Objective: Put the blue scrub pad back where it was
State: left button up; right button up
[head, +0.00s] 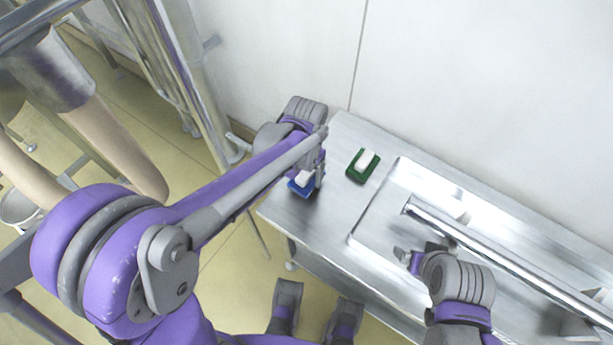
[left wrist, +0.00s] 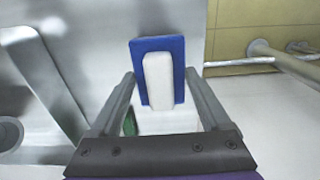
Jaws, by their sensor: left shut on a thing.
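The blue scrub pad (head: 301,189) has a white block-shaped handle on top and is at the left end of the steel counter (head: 330,215). My left gripper (head: 312,178) is shut on it. In the left wrist view the pad (left wrist: 178,50) lies between the two fingers of my left gripper (left wrist: 160,85), its white handle facing the camera. I cannot tell whether the pad touches the counter. My right gripper (head: 408,259) is over the sink area at the right, apart from the pad; its jaw opening is too small to judge.
A green scrub pad (head: 359,174) with a white handle lies on the counter to the right of the blue one. A sunken sink (head: 375,235) with a long metal bar (head: 500,258) above it fills the right. A white wall (head: 470,90) stands behind. Metal racks (head: 190,80) stand at the left.

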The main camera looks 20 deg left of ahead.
pick_arm(q)
jog(key=shift+f, duration=1.15)
pick_arm(e)
jog(key=shift+f, duration=0.2)
pick_arm(q)
jog(key=shift+f, duration=0.2)
pick_arm(e)
jog(key=shift+f, duration=0.2)
pick_arm(q)
jog(key=o, duration=1.2)
jog(key=shift+c, duration=0.2)
jog(key=shift+r, duration=0.15)
pick_arm(e)
jog(key=shift+r, duration=0.15)
